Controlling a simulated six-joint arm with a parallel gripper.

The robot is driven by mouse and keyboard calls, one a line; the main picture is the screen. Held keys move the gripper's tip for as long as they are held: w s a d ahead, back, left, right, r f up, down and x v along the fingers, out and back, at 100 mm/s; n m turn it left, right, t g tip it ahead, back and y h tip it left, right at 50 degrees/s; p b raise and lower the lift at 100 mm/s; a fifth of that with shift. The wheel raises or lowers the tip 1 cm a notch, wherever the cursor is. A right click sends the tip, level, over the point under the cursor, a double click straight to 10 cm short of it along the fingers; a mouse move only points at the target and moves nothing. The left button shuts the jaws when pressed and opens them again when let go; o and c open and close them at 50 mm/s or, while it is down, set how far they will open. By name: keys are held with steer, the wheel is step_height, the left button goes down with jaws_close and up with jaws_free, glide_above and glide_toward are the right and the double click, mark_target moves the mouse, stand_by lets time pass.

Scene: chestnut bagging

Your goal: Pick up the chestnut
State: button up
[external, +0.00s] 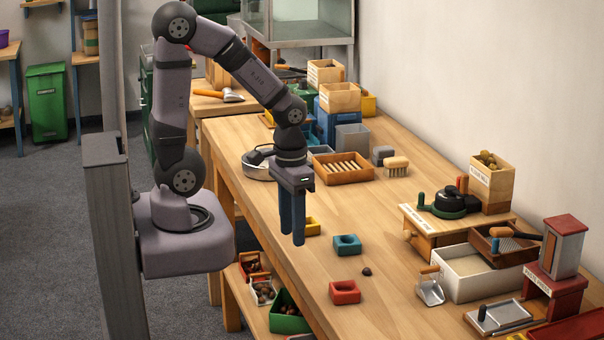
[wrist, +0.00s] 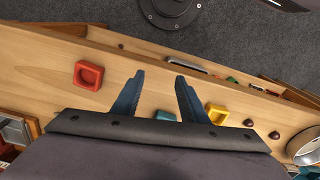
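A small dark brown chestnut (external: 366,271) lies on the bench in the external view, between the blue holed block (external: 346,244) and the red holed block (external: 344,292). My gripper (external: 292,240) points down, to the left of the chestnut and apart from it. In the wrist view my gripper (wrist: 160,78) shows two blue fingers spread apart with nothing between them. Two small dark brown round things (wrist: 248,122) (wrist: 274,135) lie right of the yellow block; I cannot tell if they are chestnuts. The chestnut by the blocks is not seen there.
A yellow block (external: 312,227) stands just behind my fingers. A metal scoop (external: 431,289) and a white tray (external: 462,283) stand to the right. Crates sit on a shelf below the front edge. The bench around the chestnut is fairly clear.

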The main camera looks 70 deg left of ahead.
steer(key=shift+s+d+f+m, duration=0.2)
steer(key=shift+s+d+m, duration=0.25)
steer(key=shift+s+m, duration=0.35)
steer(key=shift+w, duration=0.1)
steer(key=shift+n+g, duration=0.3)
steer(key=shift+g, duration=0.6)
steer(key=w+d+p, duration=0.1)
steer(key=w+p, duration=0.1)
steer(key=w, duration=0.1)
steer(key=w+d+f+p, duration=0.1)
steer(key=w+d, duration=0.1)
steer(key=w+d+p, duration=0.1)
steer(key=w+p, duration=0.1)
steer(key=w, duration=0.1)
steer(key=shift+w+d+f+p, duration=0.3)
steer(key=shift+w+d, duration=0.05)
steer(key=w+n, duration=0.1)
steer(key=w, duration=0.1)
steer(key=w+d+r+n+t, duration=0.1)
steer(key=w, duration=0.1)
steer(key=w+r+n, duration=0.1)
steer(key=w, duration=0.2)
steer(key=shift+d+r+n+t+h, duration=0.1)
steer(key=shift+d+n+t+h, duration=0.05)
steer(key=shift+n+t+h, duration=0.2)
steer(key=shift+n, duration=1.15)
